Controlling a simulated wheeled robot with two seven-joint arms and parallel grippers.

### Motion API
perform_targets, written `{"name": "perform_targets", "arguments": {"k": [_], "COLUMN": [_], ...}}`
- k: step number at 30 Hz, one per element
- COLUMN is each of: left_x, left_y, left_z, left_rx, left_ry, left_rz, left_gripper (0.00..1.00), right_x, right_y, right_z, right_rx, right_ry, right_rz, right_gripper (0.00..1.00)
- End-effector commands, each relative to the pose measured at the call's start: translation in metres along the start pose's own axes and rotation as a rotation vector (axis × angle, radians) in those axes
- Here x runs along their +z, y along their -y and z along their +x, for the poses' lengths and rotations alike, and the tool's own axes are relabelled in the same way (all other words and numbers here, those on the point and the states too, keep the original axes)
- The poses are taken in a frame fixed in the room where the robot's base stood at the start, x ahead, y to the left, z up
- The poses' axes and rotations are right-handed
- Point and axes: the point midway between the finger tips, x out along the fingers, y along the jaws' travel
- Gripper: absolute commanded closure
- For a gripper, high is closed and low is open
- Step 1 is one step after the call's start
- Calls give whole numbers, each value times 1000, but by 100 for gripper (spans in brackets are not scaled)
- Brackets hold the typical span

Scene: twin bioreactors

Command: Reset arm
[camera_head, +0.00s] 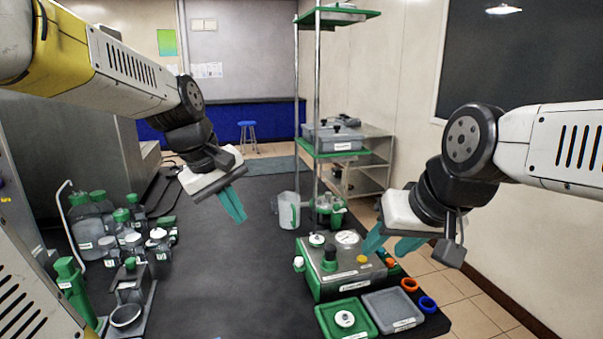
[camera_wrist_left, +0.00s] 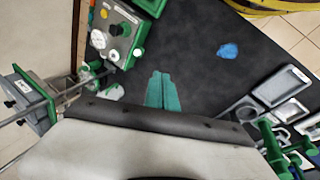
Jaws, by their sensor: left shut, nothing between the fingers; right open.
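My left gripper (camera_head: 232,205) hangs over the dark bench top (camera_head: 225,275), left of the middle. Its teal fingers are together with nothing between them. The closed fingers also show in the left wrist view (camera_wrist_left: 162,92), pointing over bare bench.
Several green-capped bottles (camera_head: 88,222) stand at the left. A green tray (camera_head: 346,320) and a grey tray (camera_head: 393,308) lie at the front right, beside orange and blue rings (camera_head: 428,304). A tall rack (camera_head: 297,120) stands behind. The bench's middle is clear.

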Motion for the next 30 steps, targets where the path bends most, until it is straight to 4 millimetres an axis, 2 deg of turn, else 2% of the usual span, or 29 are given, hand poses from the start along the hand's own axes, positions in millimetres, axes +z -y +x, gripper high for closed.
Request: {"name": "perform_targets", "arguments": {"k": [1, 6, 12, 18, 30], "left_x": [12, 48, 78, 89, 89], "left_y": [8, 32, 56, 65, 65], "left_z": [-10, -29, -36, -37, -37], "left_rx": [14, 29, 15, 1, 1], "left_ry": [-28, -117, -205, -238, -239], "left_rz": [74, 339, 578, 674, 676], "left_gripper": [100, 100, 100, 100, 100], "right_x": [0, 0, 0, 0, 0], "right_y": [0, 0, 0, 0, 0], "right_z": [0, 0, 0, 0, 0], "right_rx": [0, 0, 0, 0, 0], "right_ry": [0, 0, 0, 0, 0], "right_rz": [0, 0, 0, 0, 0], "right_gripper": [56, 56, 56, 56, 56]}}
